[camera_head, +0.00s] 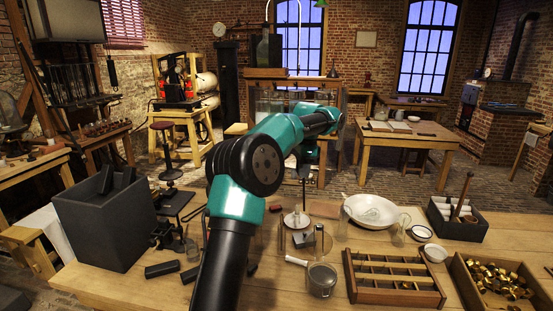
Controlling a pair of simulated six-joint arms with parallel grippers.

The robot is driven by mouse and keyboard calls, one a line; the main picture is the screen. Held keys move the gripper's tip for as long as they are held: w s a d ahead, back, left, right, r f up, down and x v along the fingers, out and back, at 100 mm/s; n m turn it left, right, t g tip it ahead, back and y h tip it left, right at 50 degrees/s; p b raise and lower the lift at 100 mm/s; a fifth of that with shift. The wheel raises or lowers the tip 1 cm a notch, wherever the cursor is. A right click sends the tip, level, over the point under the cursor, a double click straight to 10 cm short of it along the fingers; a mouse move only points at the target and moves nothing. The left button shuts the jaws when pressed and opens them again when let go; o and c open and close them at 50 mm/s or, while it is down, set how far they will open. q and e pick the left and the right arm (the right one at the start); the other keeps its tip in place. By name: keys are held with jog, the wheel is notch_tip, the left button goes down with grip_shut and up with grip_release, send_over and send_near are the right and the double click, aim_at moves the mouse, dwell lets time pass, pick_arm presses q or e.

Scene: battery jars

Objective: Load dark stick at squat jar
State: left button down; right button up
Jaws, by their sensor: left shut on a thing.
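My left arm reaches up from the bottom edge and bends over at the right, partly hiding its own hand. My left gripper (304,173) hangs above the middle of the bench, small and dark. It is shut on a narrow dark upright thing (303,195), apparently a dark stick, above the cluster of small glass and metal pieces. A low, wide glass jar (322,281), which looks like the squat jar, stands at the front middle, below and apart from the gripper. More dark sticks lie at the front left (162,269) and stand in a dark grey box (100,232). My right gripper is out of view.
A white bowl (370,211) and a clear glass (397,231) stand right of the middle. A divided wooden tray (395,298), a box of brass pieces (501,258) and a dark crate (457,226) fill the right.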

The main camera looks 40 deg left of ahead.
pick_arm(q)
jog(key=shift+s+d+f+n+h, duration=0.8)
jog(key=shift+d+f, duration=1.35)
jog(key=shift+d, duration=3.6)
jog(key=shift+s+d+f+n+h, duration=0.3)
jog(key=shift+s+d+f+n, duration=1.4)
jog(key=shift+d, duration=4)
jog(key=w+a+f+m, duration=0.1)
jog(key=a+f+m, duration=0.1)
jog(key=a+m, duration=0.2)
jog(key=w+a+f+m+g, duration=0.1)
jog(key=a+f+m, duration=0.1)
jog(key=a+m, duration=0.3)
jog(key=a, duration=0.4)
jog(key=shift+w+a+f, duration=0.15)
jog(key=shift+a+f, duration=0.1)
jog(key=shift+f, duration=0.25)
jog(key=shift+f, duration=3.45)
